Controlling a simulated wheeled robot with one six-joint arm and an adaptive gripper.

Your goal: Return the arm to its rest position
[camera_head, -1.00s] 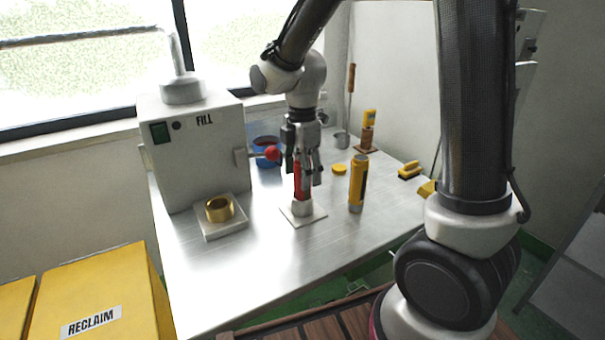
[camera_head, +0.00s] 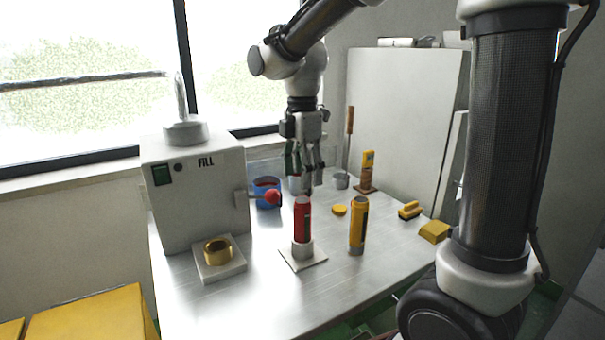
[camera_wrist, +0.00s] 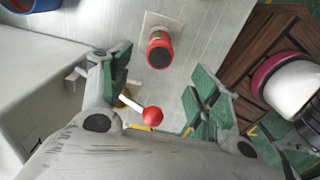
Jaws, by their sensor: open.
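My gripper (camera_head: 307,178) is open and empty, pointing down above the table. It is just above a red cylinder (camera_head: 302,221) and apart from it. The red cylinder stands upright in a grey holder on a white square plate (camera_head: 304,262). In the wrist view my gripper (camera_wrist: 160,100) has its green-padded fingers spread wide, and the red cylinder (camera_wrist: 159,50) shows end-on beyond them. My arm reaches in from the upper right in the head view.
A white FILL machine (camera_head: 196,195) with a red-knobbed lever (camera_head: 273,197) stands at left, a gold ring (camera_head: 217,250) before it. A yellow cylinder (camera_head: 357,226) stands to the right of the red one. A blue container (camera_head: 266,192) and yellow blocks (camera_head: 434,231) are also on the table (camera_head: 325,300).

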